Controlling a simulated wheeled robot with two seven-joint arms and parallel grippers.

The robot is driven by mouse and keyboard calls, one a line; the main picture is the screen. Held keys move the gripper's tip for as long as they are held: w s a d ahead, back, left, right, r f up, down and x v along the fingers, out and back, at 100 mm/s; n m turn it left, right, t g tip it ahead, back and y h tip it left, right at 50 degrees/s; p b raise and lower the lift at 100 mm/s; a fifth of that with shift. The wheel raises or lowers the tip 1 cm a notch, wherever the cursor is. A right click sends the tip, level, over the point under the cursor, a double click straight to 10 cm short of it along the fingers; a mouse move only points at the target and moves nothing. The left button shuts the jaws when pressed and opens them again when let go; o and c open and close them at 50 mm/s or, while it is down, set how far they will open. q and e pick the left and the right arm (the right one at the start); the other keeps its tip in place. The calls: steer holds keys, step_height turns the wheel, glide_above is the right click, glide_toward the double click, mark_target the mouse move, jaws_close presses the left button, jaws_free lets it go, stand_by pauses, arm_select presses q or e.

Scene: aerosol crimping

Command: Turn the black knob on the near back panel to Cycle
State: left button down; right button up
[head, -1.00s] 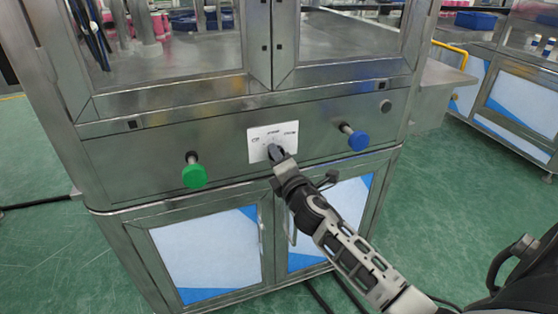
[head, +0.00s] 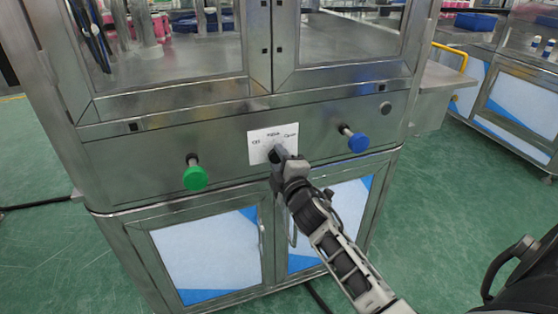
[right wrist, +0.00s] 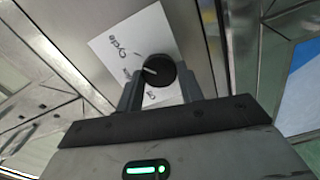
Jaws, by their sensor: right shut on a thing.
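The black knob (right wrist: 158,70) sits on a white label plate (head: 259,146) in the middle of the steel panel. In the right wrist view, the plate (right wrist: 118,40) bears the word Cycle at upper left, a small middle label and another label lower down. The knob's white pointer line aims left in that view, toward the middle label or slightly to its Cycle side; I cannot tell exactly. My right gripper (head: 277,153) is shut on the knob, with one finger on each side, as the right wrist view (right wrist: 160,82) shows. In the head view the gripper mostly hides the knob. My left gripper is not in view.
A green button (head: 195,178) sticks out left of the plate and a blue button (head: 357,142) sticks out to its right. Glazed doors are above and cabinet doors (head: 209,257) below. Open green floor (head: 470,200) lies to the right.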

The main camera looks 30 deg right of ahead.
stand_by(0.4)
steer(key=o, duration=1)
steer(key=shift+s, duration=0.1)
steer(key=v, duration=1.6)
steer(key=shift+a, duration=0.15)
